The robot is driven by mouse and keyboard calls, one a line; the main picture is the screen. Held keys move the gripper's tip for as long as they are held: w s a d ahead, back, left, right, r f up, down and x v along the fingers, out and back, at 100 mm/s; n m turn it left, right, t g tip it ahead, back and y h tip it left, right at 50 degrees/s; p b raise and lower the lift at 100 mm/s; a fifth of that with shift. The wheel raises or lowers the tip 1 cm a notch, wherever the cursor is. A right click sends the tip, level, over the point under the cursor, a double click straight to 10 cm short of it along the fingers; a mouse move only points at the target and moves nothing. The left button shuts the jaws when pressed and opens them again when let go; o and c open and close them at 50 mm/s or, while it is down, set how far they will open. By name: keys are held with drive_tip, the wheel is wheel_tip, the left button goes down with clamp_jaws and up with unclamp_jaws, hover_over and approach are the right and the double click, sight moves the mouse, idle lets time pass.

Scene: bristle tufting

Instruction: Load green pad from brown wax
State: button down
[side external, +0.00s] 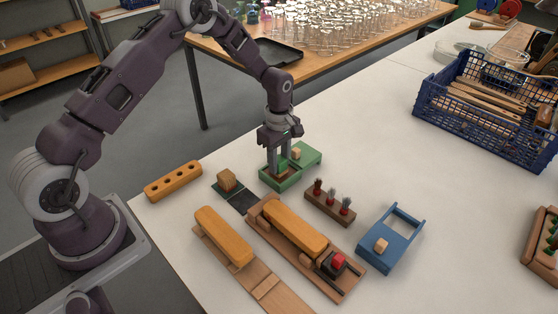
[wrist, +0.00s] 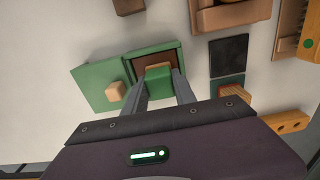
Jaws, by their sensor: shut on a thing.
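A green box (side external: 291,180) stands on the white table, its lid (side external: 309,154) with a wooden knob lying open beside it. In the wrist view the box (wrist: 133,62) has brown wax (wrist: 143,66) inside, partly hidden. My gripper (side external: 279,160) points straight down into the box. Its fingers are shut on the green pad (wrist: 154,86), which has a wooden strip along one edge. The pad also shows between the fingers in the side view (side external: 283,167). It is at the wax; whether it touches the wax I cannot tell.
A wooden block (side external: 227,179) sits on a dark mat left of the box. A blue crate (side external: 480,120) is at the right.

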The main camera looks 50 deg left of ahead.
drive_tip(key=shift+f, duration=0.1)
drive_tip(key=shift+r, duration=3.55)
drive_tip(key=s+d+r+m, duration=0.1)
drive_tip(key=s+r+m, duration=0.5)
drive_tip(key=s+m, duration=0.5)
drive_tip(key=m, duration=0.7)
drive_tip(key=shift+s, duration=0.35)
